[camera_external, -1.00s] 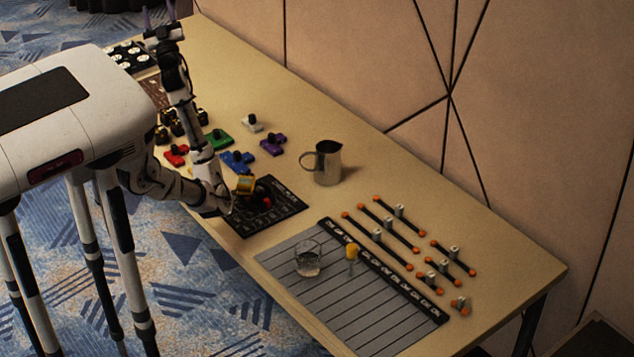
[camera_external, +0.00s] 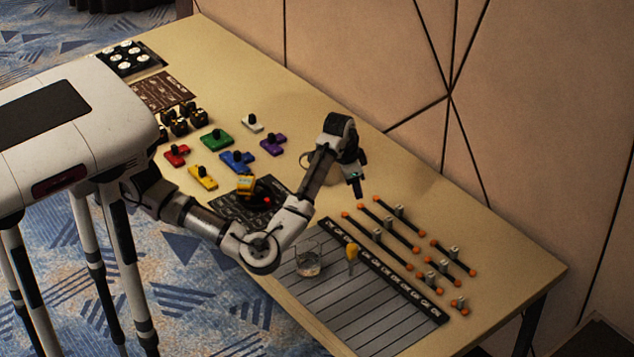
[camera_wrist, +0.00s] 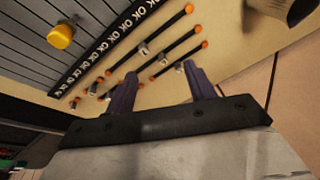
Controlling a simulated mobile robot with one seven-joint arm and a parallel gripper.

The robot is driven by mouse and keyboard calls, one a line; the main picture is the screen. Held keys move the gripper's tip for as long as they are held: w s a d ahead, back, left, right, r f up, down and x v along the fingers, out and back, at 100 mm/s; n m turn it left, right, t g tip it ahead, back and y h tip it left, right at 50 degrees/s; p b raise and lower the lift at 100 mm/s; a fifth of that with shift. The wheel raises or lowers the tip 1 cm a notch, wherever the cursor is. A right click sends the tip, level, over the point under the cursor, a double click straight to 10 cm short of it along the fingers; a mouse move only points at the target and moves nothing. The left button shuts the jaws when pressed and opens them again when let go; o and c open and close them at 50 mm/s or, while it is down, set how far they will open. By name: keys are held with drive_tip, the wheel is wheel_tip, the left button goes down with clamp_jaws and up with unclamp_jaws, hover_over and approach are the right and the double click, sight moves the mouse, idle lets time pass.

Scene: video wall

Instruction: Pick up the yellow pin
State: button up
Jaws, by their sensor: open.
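The yellow pin (camera_external: 351,252) stands on the grey lined mat (camera_external: 345,300), beside its black strip of OK labels. In the wrist view the pin's yellow head (camera_wrist: 61,36) shows at the upper left, beyond and to the left of my fingers. My gripper (camera_external: 357,188) is in the air behind the mat, up and slightly right of the pin in the outside view. In the wrist view my gripper (camera_wrist: 160,82) has its two purple fingers apart with nothing between them.
A clear glass (camera_external: 307,262) stands on the mat just left of the pin. Black bars with orange ends (camera_external: 388,229) and metal posts lie to the right. A metal jug (camera_wrist: 285,8) shows partly in the wrist view. Coloured blocks (camera_external: 237,160) lie at left.

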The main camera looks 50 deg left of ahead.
sight(351, 257)
drive_tip(key=s+d+m+g, duration=0.1)
drive_tip(key=s+d, duration=0.2)
drive_tip(key=s+d+f+m+g, duration=0.1)
drive_tip(key=s+d, duration=0.2)
drive_tip(key=d, duration=0.1)
drive_tip(key=s+d+m+g, duration=0.1)
drive_tip(key=s+d, duration=0.2)
drive_tip(key=shift+s+d+f, duration=0.15)
drive_tip(key=shift+d+f, duration=0.05)
drive_tip(key=shift+f, duration=0.1)
wheel_tip(351, 257, down, 7)
drive_tip(key=shift+r, duration=0.1)
drive_tip(key=shift+w+f+p, duration=0.15)
drive_tip(key=shift+f+p, duration=0.4)
drive_tip(key=shift+f, duration=1.1)
drive_tip(key=shift+w+f+p, duration=0.15)
drive_tip(key=shift+f+p, duration=0.35)
drive_tip(key=shift+f, duration=1.15)
drive_tip(key=c, duration=1.1)
drive_tip(key=shift+r, duration=0.1)
